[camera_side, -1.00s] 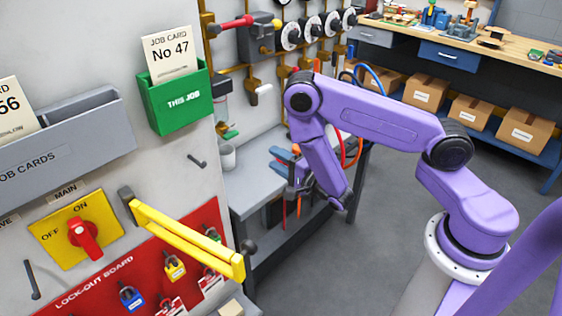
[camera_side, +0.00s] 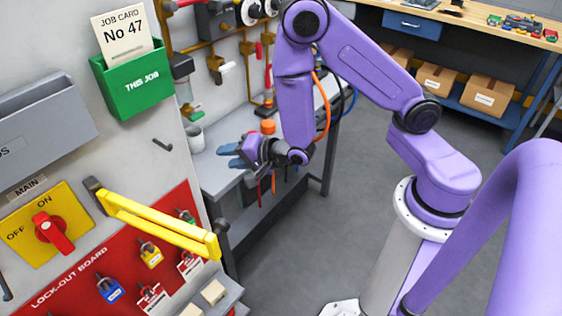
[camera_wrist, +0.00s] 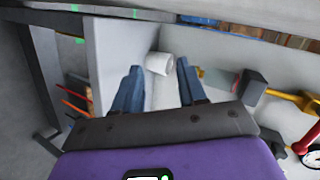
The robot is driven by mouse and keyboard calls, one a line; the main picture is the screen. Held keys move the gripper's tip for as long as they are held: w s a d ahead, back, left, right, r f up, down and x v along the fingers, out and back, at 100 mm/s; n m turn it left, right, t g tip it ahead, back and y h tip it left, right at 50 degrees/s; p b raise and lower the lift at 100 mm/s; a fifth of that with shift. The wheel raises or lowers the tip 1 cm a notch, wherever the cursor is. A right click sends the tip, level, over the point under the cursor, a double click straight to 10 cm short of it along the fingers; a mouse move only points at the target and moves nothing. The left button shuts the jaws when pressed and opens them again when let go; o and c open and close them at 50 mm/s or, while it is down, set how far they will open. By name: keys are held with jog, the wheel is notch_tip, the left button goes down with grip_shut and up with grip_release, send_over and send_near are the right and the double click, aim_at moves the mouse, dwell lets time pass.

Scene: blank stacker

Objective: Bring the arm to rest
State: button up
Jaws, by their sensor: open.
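My purple arm reaches over from the right, bent at a raised elbow. My gripper (camera_side: 231,155) hangs above the grey bench (camera_side: 222,178) by the wall, with its blue fingers pointing left in the side view. In the wrist view my gripper (camera_wrist: 158,82) shows two blue fingers spread apart with nothing held between them. A white cup (camera_side: 195,139) stands on the bench to the left of the fingertips. A white cylinder, apparently this cup (camera_wrist: 159,63), shows between the fingertips in the wrist view; whether they touch it is unclear.
A yellow bar handle (camera_side: 155,222) juts from the wall panel near the red lock-out board (camera_side: 75,285). A green card box (camera_side: 130,82) hangs above. Pipes and valves (camera_side: 215,65) line the wall behind the bench. The grey floor (camera_side: 345,215) is clear in the middle.

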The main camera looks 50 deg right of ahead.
jog(key=s+a+r+n+g+y, duration=0.1)
jog(key=s+a+r+n+g, duration=0.25)
jog(key=s+n, duration=0.3)
jog(key=s+a+r+n+g+y, duration=0.1)
jog(key=s+a+r+n+g, duration=0.15)
jog(key=s+n+g, duration=0.45)
jog(key=s+d+r+n+g+h, duration=0.2)
jog(key=s+d+r+n+h, duration=0.2)
jog(key=s+d+r+n, duration=0.3)
jog(key=s+d+n, duration=0.4)
jog(key=s+n, duration=0.1)
jog(key=s, duration=0.3)
jog(key=shift+d, duration=0.4)
